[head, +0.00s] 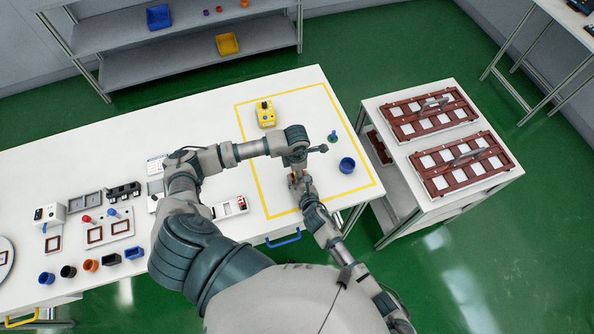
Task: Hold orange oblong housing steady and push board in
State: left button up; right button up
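My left gripper (296,165) comes in from the left and points down over the yellow-outlined area of the table. My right gripper (300,182) comes up from the lower right and meets it there. A small orange patch (292,178) shows between the two hands; it may be part of the orange oblong housing, but its outline is mostly hidden. I cannot make out the board. The fingertips of both grippers are too small and overlapped to show whether they are open or shut.
Small cups, trays and fixtures (108,228) fill the table's left part. A side cart (430,205) with brown racks (462,166) stands right.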

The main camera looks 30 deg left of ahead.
jog(key=shift+s+d+f, duration=0.15)
jog(key=shift+d+f, duration=0.05)
jog(key=shift+f, duration=0.25)
pick_arm(q)
notch_tip(320, 180, up, 12)
jog(key=shift+f, duration=0.15)
jog(key=shift+a, duration=0.1)
pick_arm(e)
jog(key=o, duration=1.1)
jog(key=shift+c, duration=0.2)
